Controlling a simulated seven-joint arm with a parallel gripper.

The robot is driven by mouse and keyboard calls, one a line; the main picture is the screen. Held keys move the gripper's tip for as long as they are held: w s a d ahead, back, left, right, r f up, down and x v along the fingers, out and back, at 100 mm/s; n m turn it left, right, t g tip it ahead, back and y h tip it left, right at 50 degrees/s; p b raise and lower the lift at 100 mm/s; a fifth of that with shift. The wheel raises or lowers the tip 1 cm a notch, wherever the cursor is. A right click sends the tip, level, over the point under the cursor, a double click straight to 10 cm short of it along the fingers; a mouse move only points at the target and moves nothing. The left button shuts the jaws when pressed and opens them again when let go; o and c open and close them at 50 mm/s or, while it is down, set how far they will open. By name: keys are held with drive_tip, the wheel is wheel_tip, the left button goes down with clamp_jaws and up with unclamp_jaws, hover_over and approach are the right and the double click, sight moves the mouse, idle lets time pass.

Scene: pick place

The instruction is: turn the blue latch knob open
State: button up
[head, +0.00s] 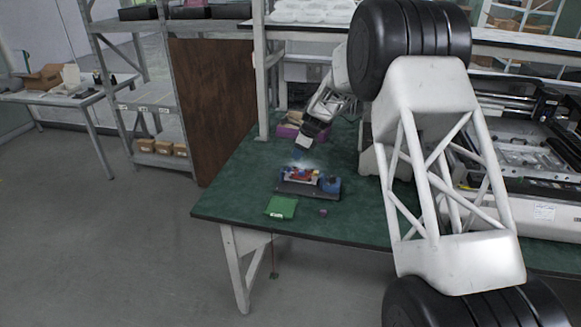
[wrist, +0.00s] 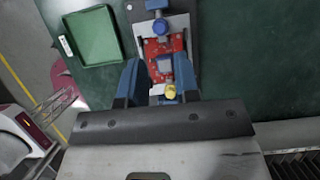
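A fixture with a grey base plate (wrist: 180,22) holds a red board (wrist: 152,48) with a grey square chip in the wrist view. The blue latch knob (wrist: 160,26) sits at the far end of the red board, beyond my fingertips. A yellow knob (wrist: 170,91) is at the near end, between my fingers. My gripper (wrist: 159,62) is open, its two blue fingers on either side of the board with nothing held.
A shallow green tray (wrist: 92,36) lies left of the fixture in the wrist view and in front of it in the head view (head: 281,207). A small purple cube (head: 323,212) lies nearby. A purple bin (head: 288,130) stands behind. The green tabletop (head: 235,190) is clear at left.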

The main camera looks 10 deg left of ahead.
sight(289, 168)
drive_tip(key=shift+f, duration=0.15)
drive_tip(key=shift+x, duration=3.75)
drive_tip(key=shift+a, duration=0.1)
drive_tip(key=shift+c, duration=0.3)
clamp_jaws()
